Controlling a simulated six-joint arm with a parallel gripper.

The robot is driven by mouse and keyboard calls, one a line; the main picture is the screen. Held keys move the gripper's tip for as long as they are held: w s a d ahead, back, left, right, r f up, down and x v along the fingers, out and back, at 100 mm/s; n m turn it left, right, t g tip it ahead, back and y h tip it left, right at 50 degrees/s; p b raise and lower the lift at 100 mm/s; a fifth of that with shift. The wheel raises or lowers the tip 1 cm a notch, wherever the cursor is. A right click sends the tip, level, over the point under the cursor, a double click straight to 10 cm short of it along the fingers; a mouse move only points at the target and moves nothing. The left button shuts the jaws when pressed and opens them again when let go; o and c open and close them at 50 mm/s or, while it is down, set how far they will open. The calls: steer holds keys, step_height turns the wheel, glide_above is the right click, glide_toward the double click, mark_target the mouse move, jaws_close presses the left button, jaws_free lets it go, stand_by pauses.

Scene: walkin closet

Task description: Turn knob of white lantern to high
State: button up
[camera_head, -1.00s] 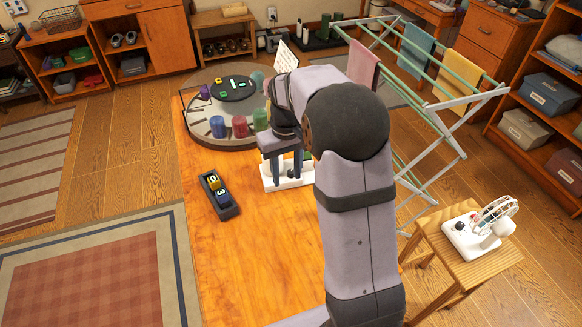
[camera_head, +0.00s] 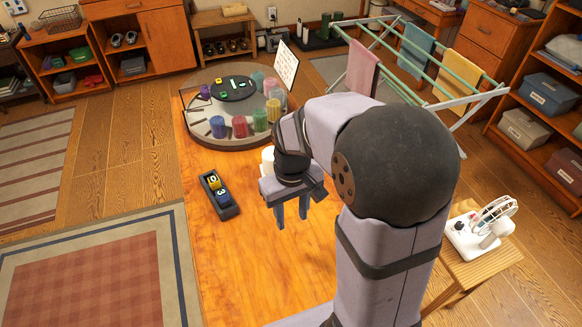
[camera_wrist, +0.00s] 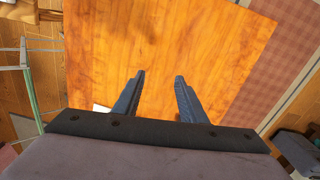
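A white object (camera_head: 267,158) stands on the wooden table, mostly hidden behind my gripper and arm. It may be the white lantern; its knob and shape cannot be made out now. A white edge (camera_wrist: 101,108) shows beside my gripper in the wrist view. My gripper (camera_head: 292,214) points down over the bare table, in front of the white object. In the wrist view, my gripper (camera_wrist: 160,78) has its two fingers apart, with only wood between them. It is open and empty.
A dark tray (camera_head: 222,197) with number blocks lies left of my gripper. A round board (camera_head: 213,128) with several coloured cylinders is at the back. A white caged device (camera_head: 480,232) sits on a stool (camera_head: 487,262) at right. The front table is clear.

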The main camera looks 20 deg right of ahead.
steer(key=w+d+n, duration=0.1)
steer(key=w+d, duration=0.1)
steer(key=w, duration=0.5)
steer(key=w+d+f+n, duration=0.1)
steer(key=w+d+n, duration=0.1)
steer(key=w, duration=0.5)
steer(key=w+d+f+n+p, duration=0.1)
steer(key=w+d, duration=0.3)
steer(key=w, duration=0.4)
steer(key=shift+f, duration=0.25)
steer(key=shift+f, duration=0.15)
steer(key=shift+f+p, duration=1.3)
steer(key=shift+f, duration=2.25)
jaws_close()
